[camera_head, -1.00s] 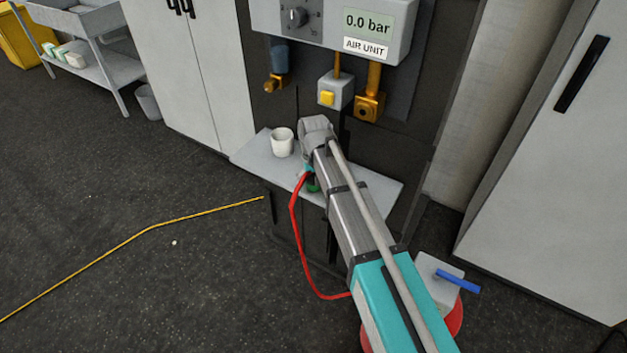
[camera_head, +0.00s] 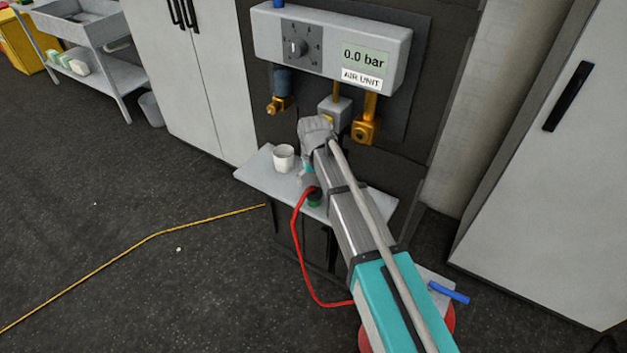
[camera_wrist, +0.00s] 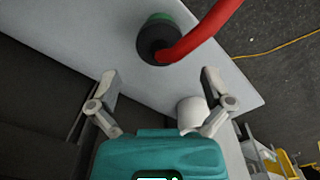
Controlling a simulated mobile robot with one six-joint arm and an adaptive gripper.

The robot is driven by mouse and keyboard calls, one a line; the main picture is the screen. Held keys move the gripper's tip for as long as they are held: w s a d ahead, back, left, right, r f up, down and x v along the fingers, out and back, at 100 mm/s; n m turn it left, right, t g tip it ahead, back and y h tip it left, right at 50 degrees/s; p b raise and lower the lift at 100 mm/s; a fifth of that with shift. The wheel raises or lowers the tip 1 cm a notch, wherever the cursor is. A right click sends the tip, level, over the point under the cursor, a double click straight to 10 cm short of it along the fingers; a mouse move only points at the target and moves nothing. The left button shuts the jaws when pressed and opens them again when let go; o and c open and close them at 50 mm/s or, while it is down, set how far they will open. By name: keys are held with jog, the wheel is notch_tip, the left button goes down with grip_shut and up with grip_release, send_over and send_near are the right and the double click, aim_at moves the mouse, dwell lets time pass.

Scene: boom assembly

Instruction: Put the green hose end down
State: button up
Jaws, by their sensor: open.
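The green hose end (camera_head: 315,198) is at the shelf below the air unit, with the red hose (camera_head: 297,236) running down from it. In the wrist view the hose end (camera_wrist: 157,36) shows a green ring and a dark collar, against the grey shelf (camera_wrist: 80,33), with the red hose (camera_wrist: 207,32) leading off to the upper right. My gripper (camera_wrist: 160,78) is open, its fingers spread apart, and the hose end lies beyond the fingertips, clear of both. In the head view my arm hides the gripper's fingers and part of the shelf.
A white cup (camera_head: 284,158) stands on the shelf (camera_head: 256,178); in the wrist view the cup (camera_wrist: 190,110) is close to my right finger. The air unit (camera_head: 335,45) with its fittings hangs above. A blue-handled thing (camera_head: 449,292) lies at lower right. A yellow line crosses the floor.

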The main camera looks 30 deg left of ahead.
aim_at(314, 189)
jog(key=shift+r+p, duration=1.95)
jog(key=shift+r, duration=0.3)
